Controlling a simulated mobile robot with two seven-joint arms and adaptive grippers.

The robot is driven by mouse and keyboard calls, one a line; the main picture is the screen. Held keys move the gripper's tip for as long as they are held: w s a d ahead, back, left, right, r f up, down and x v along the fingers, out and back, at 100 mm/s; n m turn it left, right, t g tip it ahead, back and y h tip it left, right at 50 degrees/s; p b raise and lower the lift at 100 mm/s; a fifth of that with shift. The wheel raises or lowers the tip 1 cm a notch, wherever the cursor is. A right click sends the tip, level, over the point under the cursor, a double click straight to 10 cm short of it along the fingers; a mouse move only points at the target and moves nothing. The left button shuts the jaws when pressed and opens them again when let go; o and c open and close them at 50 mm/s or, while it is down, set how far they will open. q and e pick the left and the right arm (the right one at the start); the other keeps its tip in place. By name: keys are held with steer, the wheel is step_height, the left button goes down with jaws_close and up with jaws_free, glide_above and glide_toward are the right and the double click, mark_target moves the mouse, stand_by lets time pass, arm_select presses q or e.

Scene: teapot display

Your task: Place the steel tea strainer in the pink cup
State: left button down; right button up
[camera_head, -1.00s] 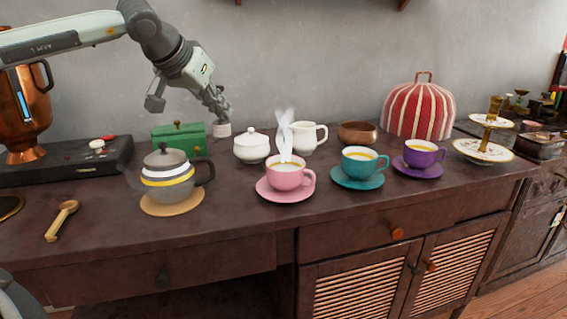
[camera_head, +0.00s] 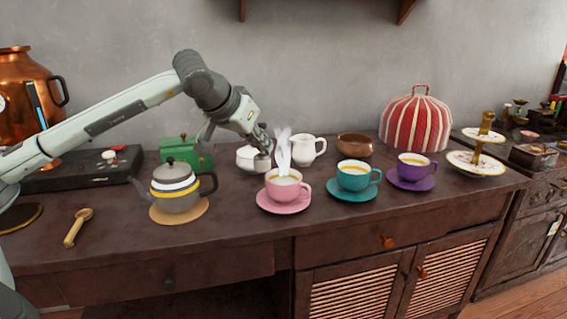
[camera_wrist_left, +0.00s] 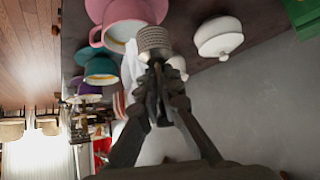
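The steel tea strainer (camera_head: 262,163) is a small pale mesh cylinder at the fingertips of my left gripper (camera_head: 263,146). In the left wrist view the gripper (camera_wrist_left: 157,78) is shut on the strainer (camera_wrist_left: 154,40). The pink cup (camera_head: 285,190) stands upright on a pink saucer (camera_head: 284,208), with a yellowish drink and white steam. The strainer is held just behind and left of the cup, near its rim height. The cup also shows in the left wrist view (camera_wrist_left: 122,30), beside the strainer. My right gripper is not in view.
A white lidded bowl (camera_head: 247,158) is close behind the strainer, and a white jug (camera_head: 307,149) stands behind the cup. A grey striped teapot (camera_head: 173,187) is left, a teal cup (camera_head: 353,177) and purple cup (camera_head: 413,168) right.

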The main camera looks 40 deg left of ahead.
arm_select(q)
steer(key=shift+w+d+f, duration=0.55)
steer(key=shift+w+f, duration=0.05)
steer(key=shift+f, duration=0.55)
steer(key=shift+w+d+f, duration=0.55)
steer(key=shift+w+f, duration=0.05)
steer(key=shift+f, duration=0.55)
steer(key=shift+w+d+f, duration=0.55)
steer(key=shift+w+f, duration=0.05)
steer(key=shift+f, duration=0.55)
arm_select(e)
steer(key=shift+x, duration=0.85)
arm_select(q)
steer(key=shift+f, duration=0.1)
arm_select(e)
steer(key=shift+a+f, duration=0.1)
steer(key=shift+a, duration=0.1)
arm_select(q)
steer(key=shift+f, duration=0.1)
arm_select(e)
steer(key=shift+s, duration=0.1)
arm_select(q)
steer(key=c, duration=2)
jaws_free()
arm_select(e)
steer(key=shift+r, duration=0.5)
